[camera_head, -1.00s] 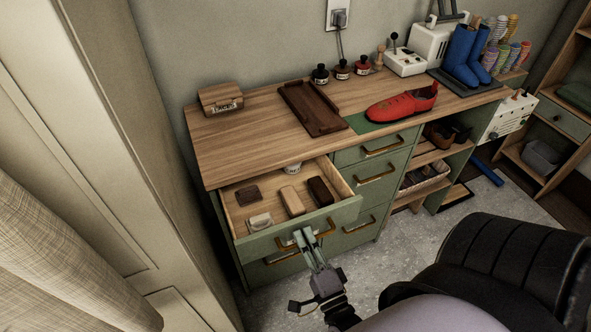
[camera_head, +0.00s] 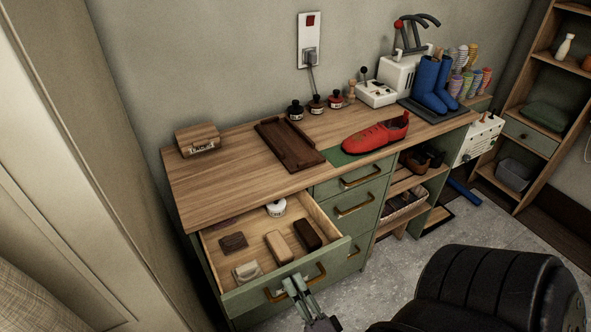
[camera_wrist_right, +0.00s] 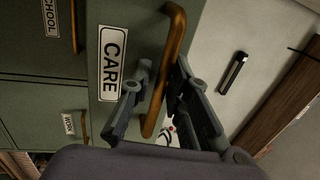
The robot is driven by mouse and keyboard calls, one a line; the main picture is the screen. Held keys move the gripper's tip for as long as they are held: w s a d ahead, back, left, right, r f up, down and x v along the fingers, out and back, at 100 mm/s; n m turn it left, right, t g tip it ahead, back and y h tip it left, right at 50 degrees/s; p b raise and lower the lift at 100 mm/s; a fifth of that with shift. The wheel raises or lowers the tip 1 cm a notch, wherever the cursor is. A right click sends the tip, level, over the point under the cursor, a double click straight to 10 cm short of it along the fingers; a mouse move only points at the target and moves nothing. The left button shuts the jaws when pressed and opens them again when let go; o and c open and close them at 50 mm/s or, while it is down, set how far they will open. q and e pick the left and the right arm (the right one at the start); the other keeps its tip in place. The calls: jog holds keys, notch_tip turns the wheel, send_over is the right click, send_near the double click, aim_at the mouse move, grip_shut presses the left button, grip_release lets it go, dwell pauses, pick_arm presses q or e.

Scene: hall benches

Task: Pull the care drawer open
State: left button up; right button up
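The care drawer (camera_head: 335,254) is the top left drawer of the green desk and stands well open. Its brass handle (camera_head: 318,279) also shows in the right wrist view (camera_wrist_right: 175,40), beside the label CARE (camera_wrist_right: 112,60). My right gripper (camera_head: 294,283) is at the handle. In the wrist view its two fingers (camera_wrist_right: 163,82) lie on either side of the bar, closed about it. Inside the drawer are a white tin (camera_head: 276,208), a dark brush (camera_head: 234,242), a tan brush (camera_head: 278,247), a dark brown brush (camera_head: 307,235) and a pale block (camera_head: 247,271). My left gripper is out of view.
The desk top (camera_head: 225,178) holds a wooden box (camera_head: 197,139), a brown tray (camera_head: 288,145), a red shoe (camera_head: 376,135) and blue boots (camera_head: 431,85). A pale panel (camera_head: 70,130) rises at the left.

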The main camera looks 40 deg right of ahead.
jog(key=shift+s, duration=0.1)
jog(key=v, duration=1.2)
